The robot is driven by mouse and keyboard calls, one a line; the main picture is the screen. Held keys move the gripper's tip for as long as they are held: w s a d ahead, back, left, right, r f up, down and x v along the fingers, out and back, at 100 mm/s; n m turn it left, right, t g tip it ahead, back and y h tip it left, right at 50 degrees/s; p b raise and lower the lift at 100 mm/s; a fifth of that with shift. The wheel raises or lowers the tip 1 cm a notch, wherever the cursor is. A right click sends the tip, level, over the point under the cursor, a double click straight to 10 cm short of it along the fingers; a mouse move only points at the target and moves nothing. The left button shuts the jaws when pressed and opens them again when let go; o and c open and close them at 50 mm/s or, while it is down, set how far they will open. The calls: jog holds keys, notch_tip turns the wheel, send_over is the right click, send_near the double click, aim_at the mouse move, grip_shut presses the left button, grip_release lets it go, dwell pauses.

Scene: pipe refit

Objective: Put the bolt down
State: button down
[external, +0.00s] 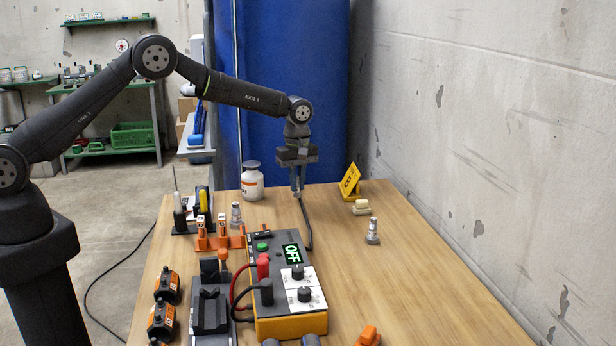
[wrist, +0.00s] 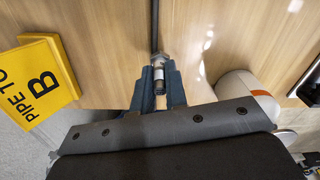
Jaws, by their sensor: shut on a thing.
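My gripper (external: 297,190) points down over the far part of the table and is shut on the bolt. In the wrist view the gripper (wrist: 159,96) has its two dark blue fingers on either side of the bolt (wrist: 158,68), which shows a silver end and a pale band. The fingers hide part of it. A dark cable or rod (external: 306,222) runs from near the fingertips toward the control box; I cannot tell whether it is attached. The bolt looks close to the tabletop (external: 420,290), but I cannot tell whether it touches.
A white jar (external: 252,182) stands left of my gripper, a yellow sign (external: 350,181) right of it. A small grey-white fitting (external: 372,230) stands at right. The control box (external: 290,300) reads OFF. Orange parts (external: 162,318) lie front left. The right side of the table is mostly clear.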

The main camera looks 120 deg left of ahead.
jog(key=shift+f, duration=0.65)
jog(key=shift+f, duration=0.1)
jog(key=c, duration=1.5)
grip_release()
jog(key=shift+o, duration=0.2)
notch_tip(320, 180, up, 12)
jog(key=shift+r, duration=0.15)
notch_tip(320, 180, down, 12)
jog(key=shift+f, duration=0.15)
jog(key=shift+r, duration=2.05)
